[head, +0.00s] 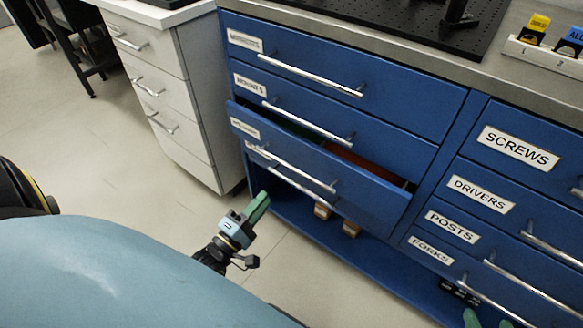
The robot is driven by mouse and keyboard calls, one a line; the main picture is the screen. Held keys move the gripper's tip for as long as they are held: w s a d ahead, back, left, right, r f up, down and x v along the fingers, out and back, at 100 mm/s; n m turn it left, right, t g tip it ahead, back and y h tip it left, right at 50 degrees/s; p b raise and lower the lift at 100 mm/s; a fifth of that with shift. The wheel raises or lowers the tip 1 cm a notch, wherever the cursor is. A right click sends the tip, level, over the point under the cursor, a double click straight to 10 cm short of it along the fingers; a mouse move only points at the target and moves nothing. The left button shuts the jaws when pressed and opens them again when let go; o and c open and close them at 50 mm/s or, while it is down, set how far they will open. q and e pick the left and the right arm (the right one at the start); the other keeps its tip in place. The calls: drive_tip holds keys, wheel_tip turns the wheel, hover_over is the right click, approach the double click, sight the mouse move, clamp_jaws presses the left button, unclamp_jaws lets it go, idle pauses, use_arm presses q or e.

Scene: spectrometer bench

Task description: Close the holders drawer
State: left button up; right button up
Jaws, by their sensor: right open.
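The drawer (375,194), which I take to be the holders drawer, is the third one down in the blue cabinet's left column and is pulled partly out. Its label (244,128) is too blurred to read. A dark gap above its front shows green and orange contents. Its silver handle (290,167) runs along the front. My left gripper (262,199) is in front of the cabinet, below and left of that handle, apart from it; its jaw gap cannot be made out. My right gripper (487,320) is open at the bottom right edge, only its green fingertips showing.
Closed drawers labelled screws (518,148), drivers (480,193), posts and forks stand to the right. An open lower shelf (375,258) holds wooden pieces. A white cabinet (165,85) stands left. The floor (110,150) in front of it is clear.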

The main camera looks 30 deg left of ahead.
use_arm(q)
drive_tip(key=b, duration=0.1)
approach(292, 166)
drive_tip(key=f+x, duration=0.1)
drive_tip(key=x, duration=0.2)
drive_tip(key=shift+r+b+x, duration=0.2)
drive_tip(key=shift+b+x, duration=0.85)
drive_tip(key=shift+x, duration=2.45)
use_arm(e)
drive_tip(key=w+a+r+t+y, duration=0.1)
drive_tip(key=w+r+t, duration=0.1)
drive_tip(key=r+t, duration=0.2)
drive_tip(key=w+a+r+t+y, duration=0.2)
drive_tip(key=r+t, duration=0.2)
drive_tip(key=r, duration=0.4)
drive_tip(key=shift+a+n+t, duration=0.3)
use_arm(q)
clamp_jaws()
